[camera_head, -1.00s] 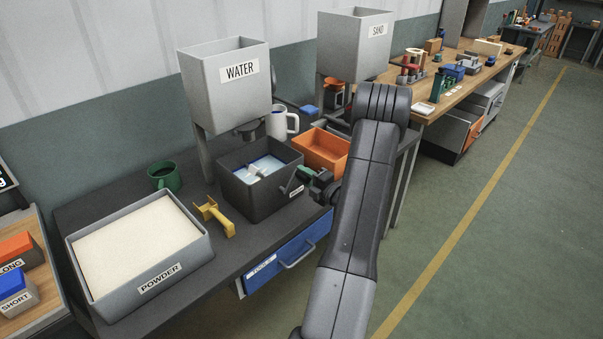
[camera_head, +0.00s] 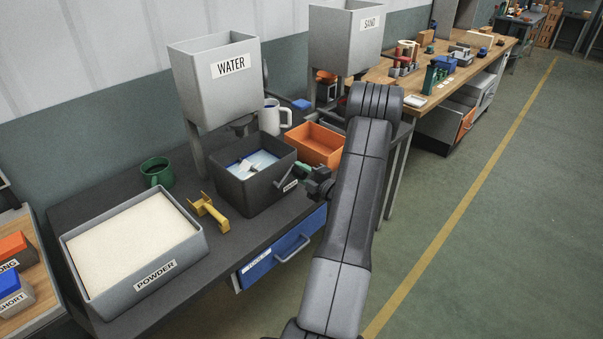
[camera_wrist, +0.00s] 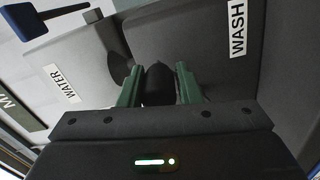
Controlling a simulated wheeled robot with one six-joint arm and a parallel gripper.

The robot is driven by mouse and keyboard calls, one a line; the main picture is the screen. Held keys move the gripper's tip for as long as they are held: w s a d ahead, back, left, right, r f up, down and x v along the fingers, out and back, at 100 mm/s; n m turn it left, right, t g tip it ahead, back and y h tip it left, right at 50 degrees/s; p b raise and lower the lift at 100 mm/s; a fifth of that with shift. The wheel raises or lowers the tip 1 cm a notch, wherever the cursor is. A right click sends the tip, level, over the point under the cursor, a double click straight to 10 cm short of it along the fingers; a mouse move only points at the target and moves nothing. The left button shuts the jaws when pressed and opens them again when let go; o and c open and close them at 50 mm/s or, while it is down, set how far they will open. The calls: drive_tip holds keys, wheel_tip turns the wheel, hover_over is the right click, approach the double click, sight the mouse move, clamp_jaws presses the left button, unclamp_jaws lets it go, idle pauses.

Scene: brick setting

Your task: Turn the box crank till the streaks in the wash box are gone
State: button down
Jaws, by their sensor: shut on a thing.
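The dark wash box (camera_head: 250,200) stands on the bench below the water hopper. Pale liquid (camera_head: 262,163) with white and blue parts shows inside it; I cannot make out streaks at this size. My gripper (camera_head: 303,172) is at the box's right side, on the crank. In the wrist view, my gripper's green fingers (camera_wrist: 160,88) are shut on the black crank handle (camera_wrist: 158,84), close to the box wall with the WASH label (camera_wrist: 237,30). The crank's arm (camera_head: 284,183) shows partly beside the box; the rest is hidden by my gripper.
A water hopper (camera_head: 215,90) stands behind the box. An orange tray (camera_head: 316,145) and a white mug (camera_head: 270,118) are close by. A blue drawer (camera_head: 270,262) is below.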

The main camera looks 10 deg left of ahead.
drive_tip(key=c, duration=1.3)
unclamp_jaws()
drive_tip(key=shift+s+a+f, duration=0.15)
drive_tip(key=shift+s+a, duration=0.05)
drive_tip(key=shift+s, duration=0.05)
drive_tip(key=shift+o, duration=1)
drive_tip(key=shift+a, duration=0.1)
drive_tip(key=shift+s+d, duration=0.1)
drive_tip(key=shift+d, duration=0.25)
drive_tip(key=b+v, duration=0.3)
drive_tip(key=v, duration=1)
drive_tip(key=shift+s, duration=0.1)
